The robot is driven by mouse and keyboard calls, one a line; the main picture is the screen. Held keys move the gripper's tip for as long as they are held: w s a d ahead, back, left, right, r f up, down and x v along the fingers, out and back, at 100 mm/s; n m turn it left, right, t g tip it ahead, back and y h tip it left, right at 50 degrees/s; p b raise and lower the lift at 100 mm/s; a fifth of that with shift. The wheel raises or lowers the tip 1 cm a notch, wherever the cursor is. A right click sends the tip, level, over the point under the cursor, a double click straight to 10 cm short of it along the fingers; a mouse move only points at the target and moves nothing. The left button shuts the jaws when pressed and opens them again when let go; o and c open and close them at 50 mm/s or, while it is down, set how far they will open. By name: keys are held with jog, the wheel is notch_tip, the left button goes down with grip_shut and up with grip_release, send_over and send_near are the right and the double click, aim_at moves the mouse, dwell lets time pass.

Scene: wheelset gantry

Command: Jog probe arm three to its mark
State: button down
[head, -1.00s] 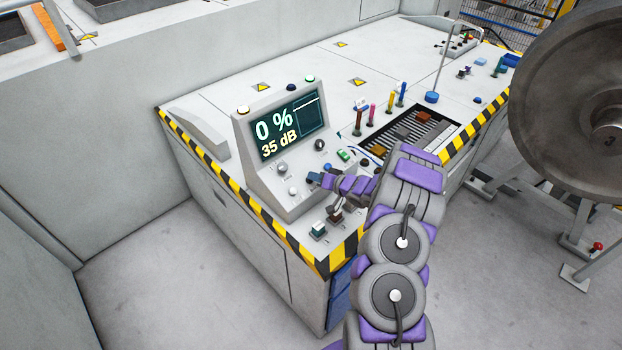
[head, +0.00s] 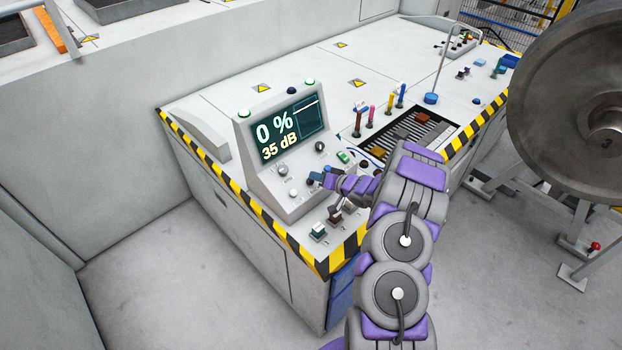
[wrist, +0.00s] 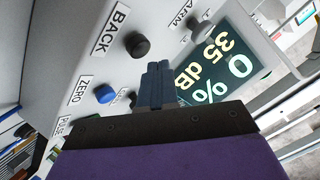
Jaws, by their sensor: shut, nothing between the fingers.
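The grey control console (head: 243,150) stands on the cabinet. Its screen (head: 290,130) reads 0 % and 35 dB, also in the wrist view (wrist: 218,68). The wrist view shows a black button (wrist: 137,45) labelled BACK, a blue button (wrist: 105,93) labelled ZERO, a label PULSE, and a round control (wrist: 203,31) near the label ARM. My gripper (wrist: 157,68) is shut and empty, its fingertips over the panel between the BACK button and the screen. The head view shows my gripper (head: 317,179) low over the panel; contact cannot be told. Part of the panel is hidden behind it.
Coloured upright handles (head: 390,103) and a slotted recess (head: 424,132) lie beyond my arm. A large steel wheel (head: 560,110) stands at right. The floor (head: 170,275) at left is clear.

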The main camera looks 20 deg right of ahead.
jog(key=shift+s+d+r+p, duration=0.1)
jog(key=shift+s+r+p, duration=0.25)
jog(key=shift+r+p, duration=0.4)
jog(key=shift+s+d+r+p, duration=0.15)
jog(key=shift+s+r+p, duration=0.15)
jog(key=shift+r+p, duration=0.35)
jog(key=shift+s+d+r+p, duration=0.1)
jog(key=shift+s+r+p, duration=0.25)
jog(key=shift+r+p, duration=0.4)
dwell(0.4)
notch_tip(320, 180, up, 9)
jog(key=g+h, duration=0.2)
jog(key=h, duration=0.3)
jog(key=s+a+r+n+g+h+b, duration=0.15)
jog(key=s+a+r+g, duration=0.25)
jog(key=s+r, duration=0.4)
jog(key=s+a+r+g, duration=0.2)
jog(key=s+a, duration=0.3)
jog(key=s, duration=0.8)
jog(key=s+a+r+n+g, duration=0.1)
jog(key=s+a+g, duration=0.3)
jog(key=s, duration=1)
jog(key=s+a+r+n+g, duration=0.1)
jog(key=s+a+r+g, duration=0.1)
jog(key=s+a, duration=0.5)
jog(key=s+r, duration=0.1)
jog(key=s, duration=0.5)
jog(key=shift+s+g+y+b, duration=0.2)
jog(key=shift+g+y+b, duration=0.15)
jog(key=shift+g, duration=0.05)
